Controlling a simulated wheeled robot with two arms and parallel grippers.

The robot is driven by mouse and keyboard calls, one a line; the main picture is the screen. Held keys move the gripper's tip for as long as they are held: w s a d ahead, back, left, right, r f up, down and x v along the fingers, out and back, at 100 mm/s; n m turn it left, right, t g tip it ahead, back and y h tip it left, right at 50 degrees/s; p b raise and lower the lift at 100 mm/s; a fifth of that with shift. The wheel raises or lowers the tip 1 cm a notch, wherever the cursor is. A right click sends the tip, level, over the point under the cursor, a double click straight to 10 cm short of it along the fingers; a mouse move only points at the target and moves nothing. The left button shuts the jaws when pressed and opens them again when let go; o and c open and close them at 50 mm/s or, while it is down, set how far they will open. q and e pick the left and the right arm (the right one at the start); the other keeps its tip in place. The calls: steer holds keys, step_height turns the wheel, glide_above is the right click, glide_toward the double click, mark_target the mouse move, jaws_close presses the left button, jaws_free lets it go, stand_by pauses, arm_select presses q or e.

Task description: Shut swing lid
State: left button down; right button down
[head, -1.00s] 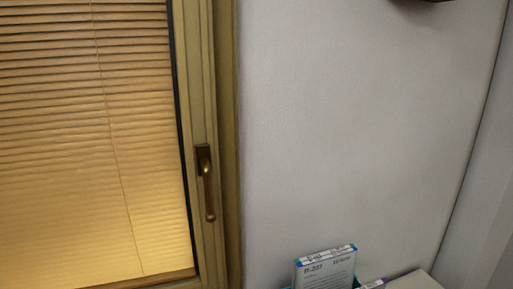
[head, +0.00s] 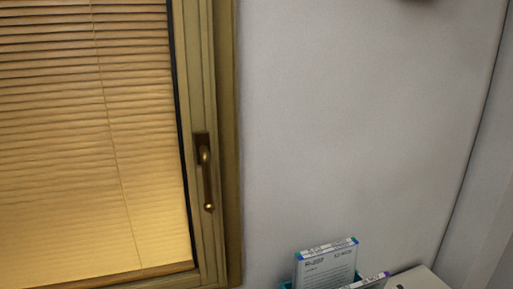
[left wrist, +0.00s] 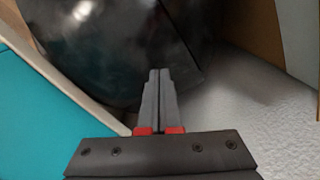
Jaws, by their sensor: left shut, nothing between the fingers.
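My left gripper (left wrist: 159,74) shows in the left wrist view, its two grey fingers pressed together with nothing between them. A dark, glossy, rounded surface (left wrist: 100,45) fills the upper middle of that view, behind the fingertips. A seam or edge runs across its right part. I cannot tell whether it is the swing lid, or whether the fingertips touch it. No swing lid can be made out in the head view. My right gripper is in neither view.
In the left wrist view a teal panel (left wrist: 45,115) with a pale edge lies left, and a white textured surface (left wrist: 265,90) right. The head view shows a window with blinds (head: 95,140), its handle (head: 206,175), a bare wall (head: 350,120) and boxes (head: 327,266) at the bottom.

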arm_select(q)
step_height(320, 180, up, 12)
steer(key=p, duration=0.9)
steer(key=shift+s+f, duration=0.1)
steer(key=shift+f, duration=0.05)
